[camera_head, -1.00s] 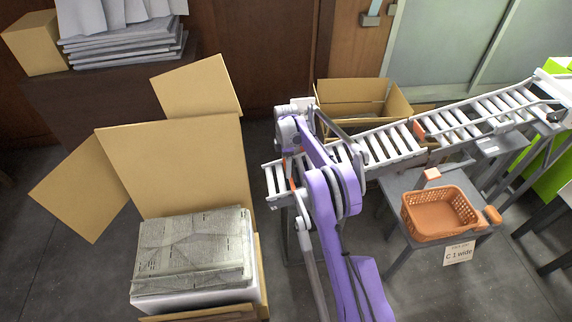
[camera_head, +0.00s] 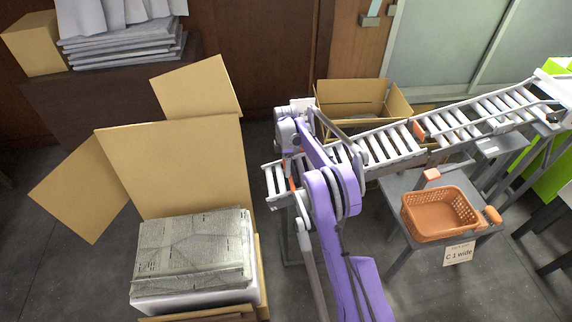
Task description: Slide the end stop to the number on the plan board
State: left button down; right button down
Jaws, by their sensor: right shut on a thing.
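The roller conveyor (camera_head: 376,143) runs from the middle of the head view up to the far right. My right gripper (camera_head: 289,168) points down at the conveyor's near left end, with my purple arm beside it. It is shut on what appears to be the end stop, an orange piece (camera_head: 291,184) across the rollers. The fingertips and most of this piece are hard to make out. Another orange piece (camera_head: 419,131) sits at the joint between the conveyor sections. The plan board (camera_head: 458,254), a small card reading "C 1 wide", hangs at the grey table's front edge. My left gripper is out of view.
An orange basket (camera_head: 436,237) stands on the grey table (camera_head: 400,186). An open carton (camera_head: 398,101) is behind the conveyor. A large open box (camera_head: 185,160) with stacked grey sheets (camera_head: 192,246) stands at left. Bare floor shows between that box and the table.

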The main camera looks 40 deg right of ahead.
jog(key=w+a+f+b, duration=0.1)
jog(key=w+a, duration=0.3)
jog(key=a, duration=0.4)
jog(key=shift+w+a+f, duration=0.4)
jog(key=shift+f, duration=0.5)
grip_release()
notch_tip(320, 180, up, 11)
jog(key=p, duration=0.1)
